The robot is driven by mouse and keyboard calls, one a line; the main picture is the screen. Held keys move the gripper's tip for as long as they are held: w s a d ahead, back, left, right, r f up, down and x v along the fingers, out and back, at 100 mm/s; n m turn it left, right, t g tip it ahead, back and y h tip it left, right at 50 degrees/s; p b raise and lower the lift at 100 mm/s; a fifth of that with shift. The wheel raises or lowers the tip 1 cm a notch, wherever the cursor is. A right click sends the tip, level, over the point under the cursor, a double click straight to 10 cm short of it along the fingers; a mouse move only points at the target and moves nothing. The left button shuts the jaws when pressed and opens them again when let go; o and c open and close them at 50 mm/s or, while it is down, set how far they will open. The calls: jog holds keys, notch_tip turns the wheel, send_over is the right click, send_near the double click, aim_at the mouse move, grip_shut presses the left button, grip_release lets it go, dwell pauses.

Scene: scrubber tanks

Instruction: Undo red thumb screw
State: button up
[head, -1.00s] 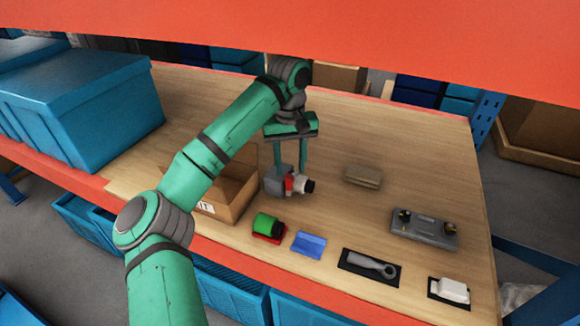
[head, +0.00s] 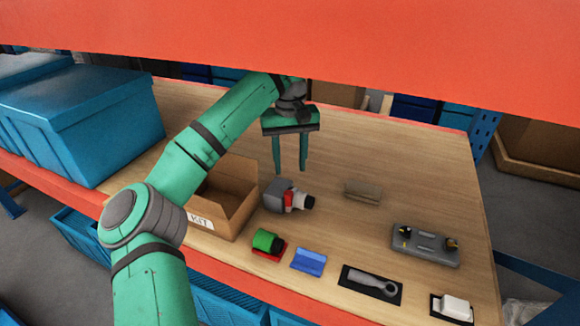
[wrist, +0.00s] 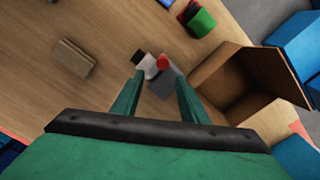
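The red thumb screw (head: 289,201) sits on a small grey unit (head: 275,194) with a white neck and black end, standing on the wooden table. It also shows as a round red knob in the wrist view (wrist: 162,62), beside the white part and the grey body (wrist: 165,82). My gripper (head: 290,173) is above the unit, pointing down. Its two green fingers are apart, with nothing between them. In the wrist view my gripper (wrist: 160,80) has the unit beyond its fingertips, apart from them. Whether the screw is loose cannot be told.
An open cardboard box (head: 228,212) marked KIT stands close left of the unit. A green cylinder on red (head: 266,241), a blue block (head: 308,260), a grey tool (head: 371,283) and a grey plate (head: 425,245) lie nearby. A tan block (head: 363,190) is right. An orange shelf beam (head: 300,40) hangs above.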

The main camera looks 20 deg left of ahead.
jog(key=shift+r, duration=2.5)
jog(key=shift+r, duration=0.1)
